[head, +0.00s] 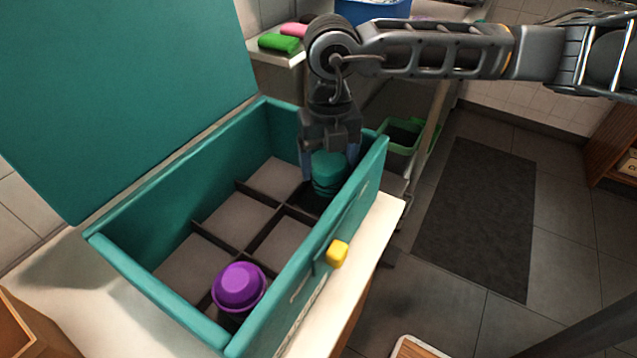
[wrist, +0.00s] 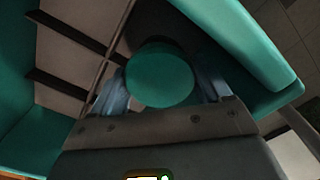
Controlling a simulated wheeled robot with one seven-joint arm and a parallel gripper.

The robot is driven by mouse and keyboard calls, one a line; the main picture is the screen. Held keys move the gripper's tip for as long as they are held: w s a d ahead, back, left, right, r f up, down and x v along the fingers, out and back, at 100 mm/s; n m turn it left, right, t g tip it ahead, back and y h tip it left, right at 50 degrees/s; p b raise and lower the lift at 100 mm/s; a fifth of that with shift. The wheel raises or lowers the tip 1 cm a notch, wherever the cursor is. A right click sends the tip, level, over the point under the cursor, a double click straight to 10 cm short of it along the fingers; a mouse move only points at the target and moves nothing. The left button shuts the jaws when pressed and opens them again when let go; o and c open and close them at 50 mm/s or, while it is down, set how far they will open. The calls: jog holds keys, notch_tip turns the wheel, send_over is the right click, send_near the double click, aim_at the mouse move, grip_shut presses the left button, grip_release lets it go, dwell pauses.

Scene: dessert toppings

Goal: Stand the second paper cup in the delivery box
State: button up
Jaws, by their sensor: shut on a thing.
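My gripper (head: 328,165) reaches down into the far right corner of the delivery box (head: 150,291). It is shut on a teal paper cup (head: 328,169) with a round top, which looks upright in or just above the far right compartment. The cup also shows between the fingers in the wrist view (wrist: 160,77). Its base is hidden, so I cannot tell whether it touches the box floor. A purple cup (head: 239,287) stands in the near right compartment. The box is teal, with its lid (head: 120,90) open at the left and dark dividers inside.
The other compartments in view are empty. A yellow latch (head: 338,253) sits on the box's right wall. Green and pink items (head: 280,43) lie on a ledge behind. A green bin (head: 402,137) stands beyond the box. A dark mat (head: 480,215) lies on the floor at right.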

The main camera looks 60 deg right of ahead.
aim_at(327, 181)
jog(key=shift+f, duration=2.4)
jog(key=shift+f, duration=0.2)
jog(key=o, duration=1.2)
jog(key=shift+r, duration=0.1)
notch_tip(327, 181, up, 12)
jog(key=shift+r, duration=0.15)
